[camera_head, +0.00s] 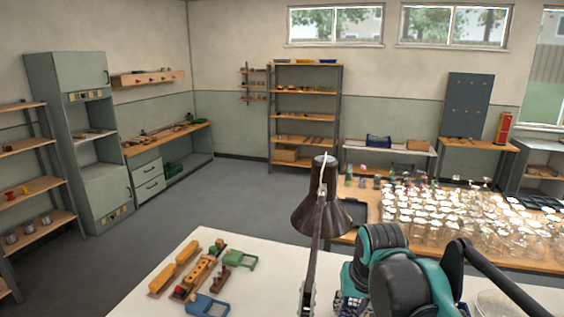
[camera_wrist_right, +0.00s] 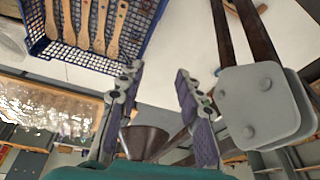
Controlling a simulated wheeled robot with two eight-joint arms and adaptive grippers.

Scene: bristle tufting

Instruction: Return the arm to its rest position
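My right arm, teal and black, comes in at the lower right of the head view; its fingers are hidden there behind the wrist and the lower edge. In the right wrist view my right gripper (camera_wrist_right: 158,88) has its two fingers well apart, with nothing held between them. A blue mesh basket (camera_wrist_right: 75,55) with several wooden brush handles (camera_wrist_right: 98,22) lies past the fingers at the upper left of that view. My left gripper is in neither view.
A dark brown desk lamp (camera_head: 318,212) stands on the white table (camera_head: 150,245), close left of my right arm. Wooden blocks and tools (camera_head: 200,270), with green and blue holders, lie at the table's left. Many glasses (camera_head: 450,215) crowd a wooden table behind my arm.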

